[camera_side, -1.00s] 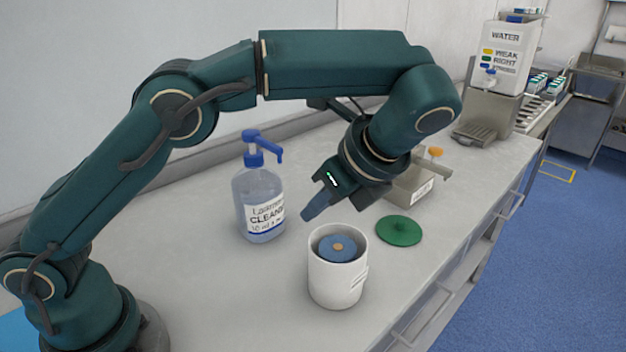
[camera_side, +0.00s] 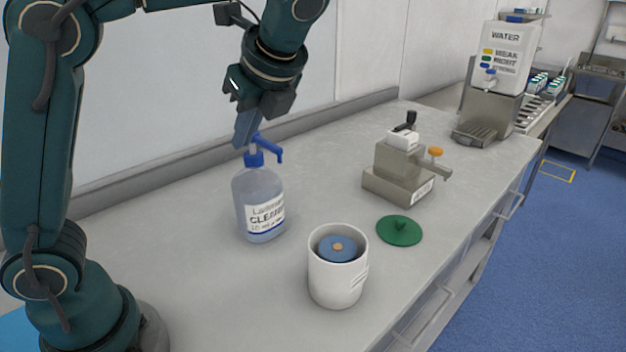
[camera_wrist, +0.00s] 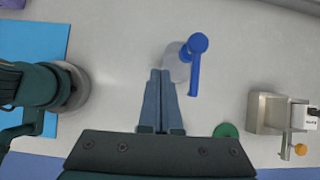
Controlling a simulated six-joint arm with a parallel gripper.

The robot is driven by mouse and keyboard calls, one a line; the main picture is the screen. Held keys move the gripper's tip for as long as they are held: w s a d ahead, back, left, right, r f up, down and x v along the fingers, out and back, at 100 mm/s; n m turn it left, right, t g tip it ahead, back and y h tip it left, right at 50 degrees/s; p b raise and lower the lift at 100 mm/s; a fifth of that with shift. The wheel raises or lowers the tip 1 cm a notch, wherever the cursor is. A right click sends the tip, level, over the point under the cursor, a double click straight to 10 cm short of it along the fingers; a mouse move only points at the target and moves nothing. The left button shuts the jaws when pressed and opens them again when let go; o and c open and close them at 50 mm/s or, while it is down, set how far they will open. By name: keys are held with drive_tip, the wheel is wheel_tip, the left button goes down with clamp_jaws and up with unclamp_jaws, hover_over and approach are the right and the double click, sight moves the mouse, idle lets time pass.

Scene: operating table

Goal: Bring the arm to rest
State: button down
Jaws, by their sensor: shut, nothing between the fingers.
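My gripper (camera_side: 246,128) is shut and empty. It points down, and in the side view its fingertips overlap the blue pump top of the cleaner bottle; I cannot tell from that view whether they touch. In the wrist view my gripper (camera_wrist: 160,100) shows its two blue fingers side by side, with the cleaner bottle (camera_wrist: 176,64) just beyond their tips. The bottle (camera_side: 258,205) stands upright on the table (camera_side: 210,290), clear with a white label. My arm is raised and folded back above the left part of the table.
A white cup (camera_side: 336,280) with a blue round item inside stands in front. A green lid (camera_side: 399,230) lies to its right. A grey metal device (camera_side: 398,178) with an orange knob stands behind the lid. A water dispenser (camera_side: 497,75) is at the back right. The front left table is clear.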

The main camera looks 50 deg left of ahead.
drive_tip(key=s+n+t+h, duration=0.25)
drive_tip(key=s+n, duration=0.25)
drive_tip(key=s, duration=0.3)
drive_tip(key=s+d+f+n+t+h, duration=0.2)
drive_tip(key=d+f+n, duration=0.4)
drive_tip(key=n, duration=0.6)
drive_tip(key=shift+s+f+n+t+h, duration=0.35)
drive_tip(key=shift+f+t+h, duration=0.1)
drive_tip(key=shift+h, duration=0.8)
